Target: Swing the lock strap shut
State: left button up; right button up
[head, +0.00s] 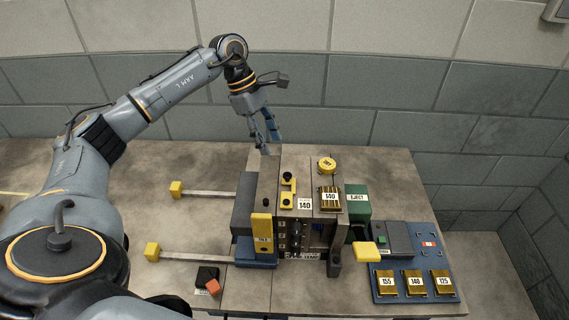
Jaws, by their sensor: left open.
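The mould (268,182) stands on the bench as a block of upright plates. A short yellow strap with black knobs (288,190), which looks like the lock strap, lies on its top beside a 140 label. I cannot tell whether the strap bridges the joint between the plates. My left gripper (272,143) is open and empty, pointing down behind the mould's back left edge, apart from the strap. My right gripper is not in view.
Two yellow-ended rods (210,194) stick out left of the mould. A brass block (329,198) and a round yellow knob (326,165) sit on its right part, beside a green EJECT block (357,202). A blue tray (411,297) holds brass blocks. The bench (150,230) is mostly clear at left.

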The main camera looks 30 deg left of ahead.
aim_at(287, 174)
pick_arm(q)
jog(key=p+x, duration=0.1)
jog(key=x, duration=0.5)
jog(key=p+x, duration=0.1)
jog(key=x, duration=0.2)
jog(key=shift+w+d+f+p, duration=0.1)
jog(key=shift+w+f+p, duration=0.05)
jog(key=shift+w+p, duration=0.2)
jog(key=shift+s+d+f, duration=0.1)
jog(key=shift+f, duration=0.3)
jog(key=shift+c, duration=0.2)
grip_shut()
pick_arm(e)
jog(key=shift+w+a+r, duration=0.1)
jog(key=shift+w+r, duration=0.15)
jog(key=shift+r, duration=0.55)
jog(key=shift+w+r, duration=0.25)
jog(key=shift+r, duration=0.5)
